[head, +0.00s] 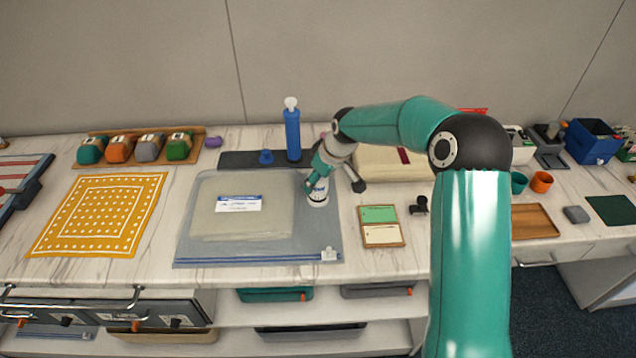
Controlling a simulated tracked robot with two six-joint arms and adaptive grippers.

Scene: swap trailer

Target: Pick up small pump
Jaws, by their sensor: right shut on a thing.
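A short white cylinder with blue lettering, which looks like the small pump (317,198), is at the right part of the clear storage bag (190,245). My right gripper (316,184) reaches down over it and is shut on its upper part. The gripper hides the top of the pump, and I cannot tell whether its base touches the bag. A tall blue hand pump (292,134) with a white handle stands upright behind, on a dark mat (235,159). My left gripper is not in view.
A small blue piece (265,157) sits on the dark mat. A green and cream card holder (381,226) and a small black item (419,205) lie right of the bag. A yellow patterned cloth (98,214) lies left. Bare counter shows along the front edge.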

